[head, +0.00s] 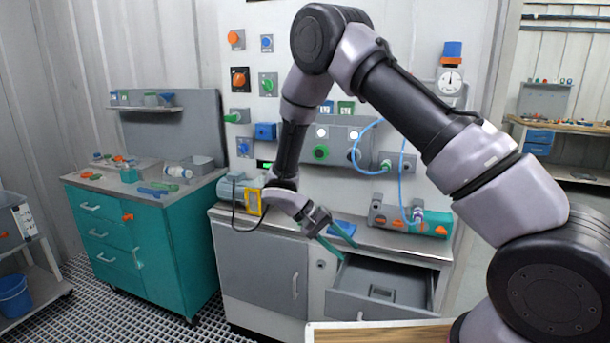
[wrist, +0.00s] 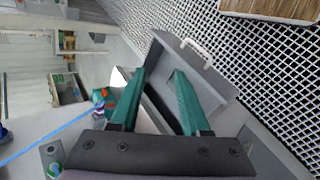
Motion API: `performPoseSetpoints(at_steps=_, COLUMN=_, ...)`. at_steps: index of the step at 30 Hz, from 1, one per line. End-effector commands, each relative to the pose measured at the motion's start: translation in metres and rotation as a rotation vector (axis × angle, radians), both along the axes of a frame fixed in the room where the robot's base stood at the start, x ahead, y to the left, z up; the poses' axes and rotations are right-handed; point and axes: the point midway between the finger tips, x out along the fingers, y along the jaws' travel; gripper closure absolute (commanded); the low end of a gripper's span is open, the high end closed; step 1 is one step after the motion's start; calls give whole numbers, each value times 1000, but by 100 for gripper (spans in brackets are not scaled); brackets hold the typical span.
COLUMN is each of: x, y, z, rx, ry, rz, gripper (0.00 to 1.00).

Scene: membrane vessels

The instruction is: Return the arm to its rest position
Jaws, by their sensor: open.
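My arm reaches from the lower right up over the scene and bends down toward the grey counter (head: 385,243). My gripper (head: 335,243) hangs near the counter's front edge, above and to the left of an open drawer (head: 378,292). In the wrist view my gripper (wrist: 158,95) shows two green fingers spread apart with nothing held between them. The open drawer (wrist: 212,70) lies beyond the fingertips there. Whether the fingers touch the counter or drawer cannot be told.
A panel (head: 262,110) with knobs and gauges stands behind the counter. A green device (head: 432,222) with a blue hose (head: 402,170) sits on the counter's right. A teal cabinet (head: 150,240) stands left. A wooden surface (head: 375,332) is near front. Grated floor (head: 75,315) is clear.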

Motion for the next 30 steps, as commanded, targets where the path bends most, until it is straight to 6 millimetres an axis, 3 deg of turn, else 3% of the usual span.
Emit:
performPoseSetpoints(at_steps=1, x=4, y=-6, z=26, rx=59, ry=-11, rz=-35, gripper=54)
performPoseSetpoints(at_steps=3, x=6, y=-13, z=54, rx=133, ry=-20, rz=-73, gripper=54)
performPoseSetpoints(at_steps=8, x=4, y=-33, z=118, rx=304, ry=-60, rz=-145, gripper=54)
performPoseSetpoints(at_steps=15, x=-13, y=-67, z=205, rx=549, ry=-167, rz=-217, gripper=54)
performPoseSetpoints(at_steps=21, x=-40, y=-95, z=268, rx=731, ry=-300, rz=-243, gripper=54)
performPoseSetpoints(at_steps=30, x=-94, y=-129, z=340, rx=947, ry=-564, rz=-228, gripper=54)
